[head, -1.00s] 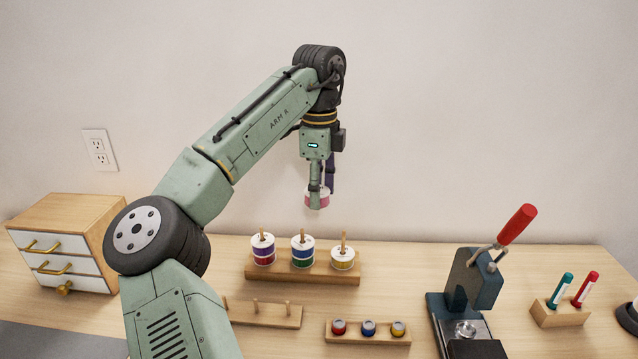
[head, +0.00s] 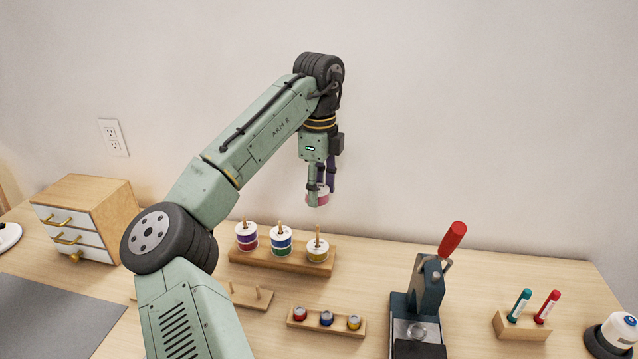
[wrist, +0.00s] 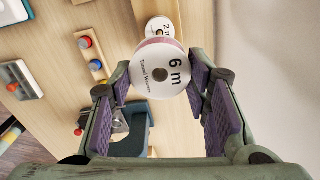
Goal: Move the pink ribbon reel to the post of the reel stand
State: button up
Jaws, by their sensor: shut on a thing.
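My gripper (head: 321,188) is shut on the pink ribbon reel (head: 317,198), held in the air above the table. In the wrist view the reel's white round face (wrist: 160,66), marked "6 m", sits between the fingers. The wooden reel stand (head: 268,261) stands below, with three posts. Its left post carries a purple and red stack (head: 246,238), its middle post a blue and green stack (head: 281,243). Its right post (head: 317,232) carries one yellow reel (head: 318,251) and rises above it. In the head view my gripper appears above that right post; a "2 m" reel (wrist: 157,27) partly shows past the held reel.
A low wooden rack with pegs (head: 246,294) stands in front of the stand, partly behind my arm. A bobbin holder (head: 325,326), a press with a red handle (head: 427,290) and a marker block (head: 520,325) stand to the right. A drawer cabinet (head: 92,210) is at left.

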aim_at(320, 206)
jog(key=shift+f, duration=0.1)
notch_tip(320, 206, down, 5)
jog(key=b, duration=0.5)
jog(key=shift+f+b, duration=0.1)
jog(key=shift+b, duration=0.3)
jog(key=shift+r, duration=0.25)
jog(key=shift+s+f, duration=0.1)
jog(key=shift+f, duration=0.05)
jog(key=shift+f, duration=0.6)
jog(key=shift+f, duration=1.55)
jog(key=o, duration=1.1)
